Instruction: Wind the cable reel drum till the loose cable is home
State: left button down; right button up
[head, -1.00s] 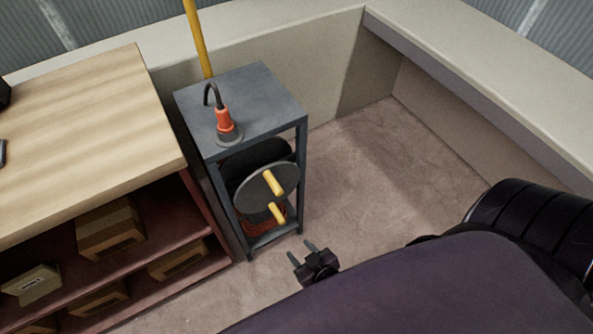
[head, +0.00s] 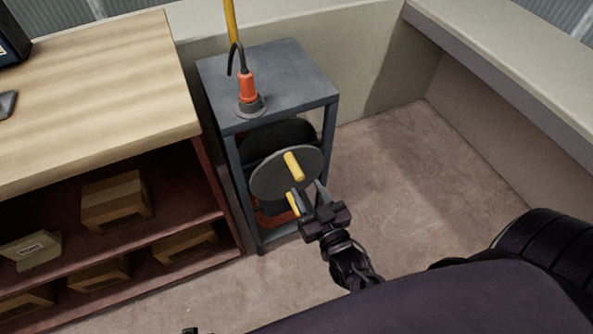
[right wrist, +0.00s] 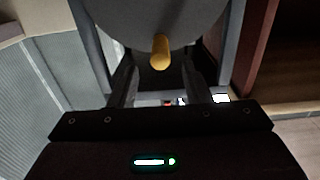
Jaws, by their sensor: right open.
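The cable reel drum (head: 268,178) is a dark grey disc with yellow pegs, set in a dark metal stand (head: 285,78). One yellow peg (head: 293,166) sticks out of its face; a second yellow piece (head: 292,203) shows lower. Orange cable (head: 268,217) shows low behind the disc. My right gripper (head: 311,191) is open in front of the drum's lower right side. In the right wrist view, a yellow peg (right wrist: 160,52) stands centred between the open fingers (right wrist: 161,82), with no clear contact. A small dark tip at the head view's bottom edge may be my left gripper (head: 190,331).
An orange plug (head: 247,86) with a black lead stands on the stand's top. A wooden bench (head: 100,95) with boxes (head: 116,198) on red shelves stands close at left. A yellow pole (head: 231,22) rises behind. Carpet (head: 385,160) to the right is clear.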

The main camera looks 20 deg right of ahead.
aim_at(301, 179)
jog(key=shift+w, duration=3.1)
pick_arm(q)
jog(key=shift+w+d+r+b, duration=0.15)
jog(key=shift+w+d+r, duration=0.1)
jog(key=shift+r, duration=0.3)
jog(key=shift+w+d+r+b, duration=0.15)
jog(key=shift+w+r, duration=0.1)
jog(key=shift+r, duration=0.3)
pick_arm(e)
jog(key=shift+w, duration=0.75)
